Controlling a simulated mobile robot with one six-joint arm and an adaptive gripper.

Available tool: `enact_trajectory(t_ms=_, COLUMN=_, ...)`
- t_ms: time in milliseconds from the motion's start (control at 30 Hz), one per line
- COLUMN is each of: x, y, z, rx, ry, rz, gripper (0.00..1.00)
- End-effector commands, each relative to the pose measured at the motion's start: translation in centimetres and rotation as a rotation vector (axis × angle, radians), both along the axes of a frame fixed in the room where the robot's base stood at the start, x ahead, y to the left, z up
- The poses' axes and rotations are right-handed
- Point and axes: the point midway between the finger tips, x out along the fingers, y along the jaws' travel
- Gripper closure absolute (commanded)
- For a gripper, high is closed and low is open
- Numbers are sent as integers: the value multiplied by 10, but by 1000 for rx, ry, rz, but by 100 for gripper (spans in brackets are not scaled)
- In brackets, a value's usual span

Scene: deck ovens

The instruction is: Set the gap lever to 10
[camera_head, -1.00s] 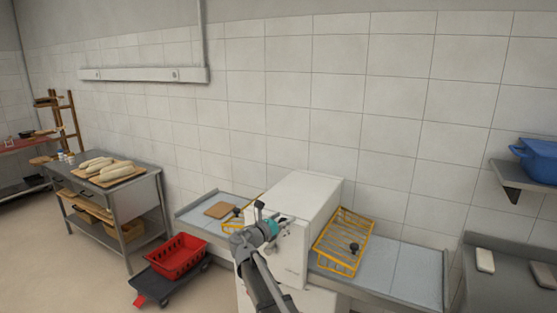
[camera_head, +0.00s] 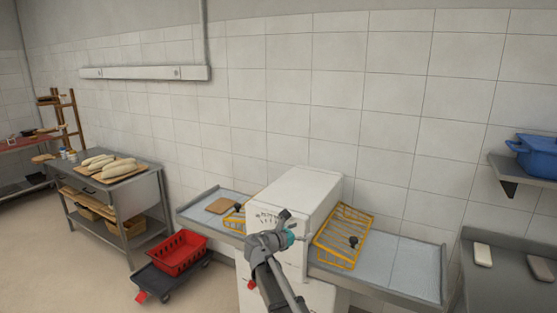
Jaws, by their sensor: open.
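The white dough sheeter (camera_head: 312,190) stands between two grey side tables. A row of dark scale marks (camera_head: 267,217) shows on its front, too small to read. A dark stub (camera_head: 285,214) stands up right of the marks, just above my wrist. It looks like the gap lever's knob, but I cannot tell it surely from a part of my gripper. My gripper (camera_head: 299,238) is at the machine's front, beyond the teal ring, pointing right. It is open. Its fingers are small and partly hidden, and I cannot tell whether they touch the lever.
Yellow wire guards stand on both sides, the right one (camera_head: 343,236) and the left one (camera_head: 235,218). A board (camera_head: 221,205) lies on the left table. A red crate (camera_head: 179,253) sits on a low dolly at left. A steel table (camera_head: 116,182) with loaves stands farther left.

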Motion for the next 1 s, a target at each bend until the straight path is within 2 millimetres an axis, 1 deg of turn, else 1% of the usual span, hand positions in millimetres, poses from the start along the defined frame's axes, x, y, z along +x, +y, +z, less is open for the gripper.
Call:
enact_trajectory(t_ms=33, x=-7, y=-10, z=-10, rx=49, ry=-13, rz=-21, gripper=10)
enact_trajectory(t_ms=167, x=-25, y=-33, z=-34, rx=209, ry=-58, rz=-92, gripper=10)
enact_trajectory(t_ms=267, x=-45, y=-55, z=-60, rx=373, ry=-109, rz=-178, gripper=10)
enact_trajectory(t_ms=300, x=-54, y=-64, z=-72, rx=448, ry=-133, rz=-222, gripper=10)
enact_trajectory(t_ms=400, x=-79, y=-83, z=-101, rx=630, ry=-196, rz=-341, gripper=10)
enact_trajectory(t_ms=533, x=-111, y=-101, z=-136, rx=849, ry=-281, rz=-515, gripper=10)
enact_trajectory(t_ms=733, x=-164, y=-116, z=-184, rx=1147, ry=-412, rz=-825, gripper=10)
enact_trajectory(t_ms=900, x=-208, y=-116, z=-217, rx=1355, ry=-517, rz=-1122, gripper=10)
enact_trajectory(t_ms=1000, x=-232, y=-113, z=-232, rx=1451, ry=-572, rz=-1308, gripper=10)
